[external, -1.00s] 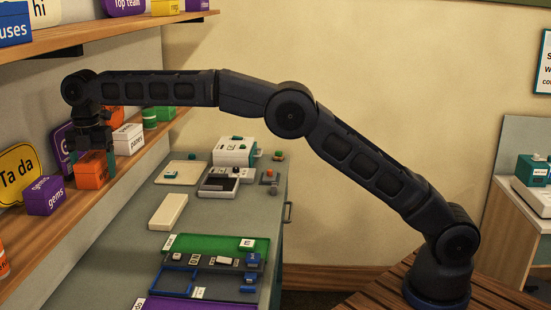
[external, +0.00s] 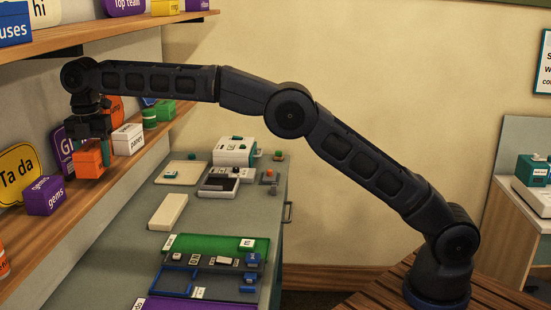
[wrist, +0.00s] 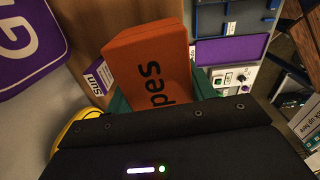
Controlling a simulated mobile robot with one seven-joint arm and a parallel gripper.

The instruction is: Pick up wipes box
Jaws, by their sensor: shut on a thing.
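The wipes box is an orange box (external: 88,162) at the wall shelf on the left in the external view. In the wrist view the orange box (wrist: 150,50) carries dark lettering, of which "pes" shows. My gripper (external: 93,152) points down over it, with teal fingers on its sides. In the wrist view my gripper (wrist: 160,92) is shut on the box, which sits between the teal fingers. The box appears slightly above the shelf board. Its far side and underside are hidden.
A purple "gems" box (external: 45,195) stands to the left, and a white box (external: 128,139) close to the right. Speech-bubble signs, including a yellow one (external: 20,174), stand behind. An upper shelf (external: 130,27) overhangs. The counter (external: 125,235) below holds trays.

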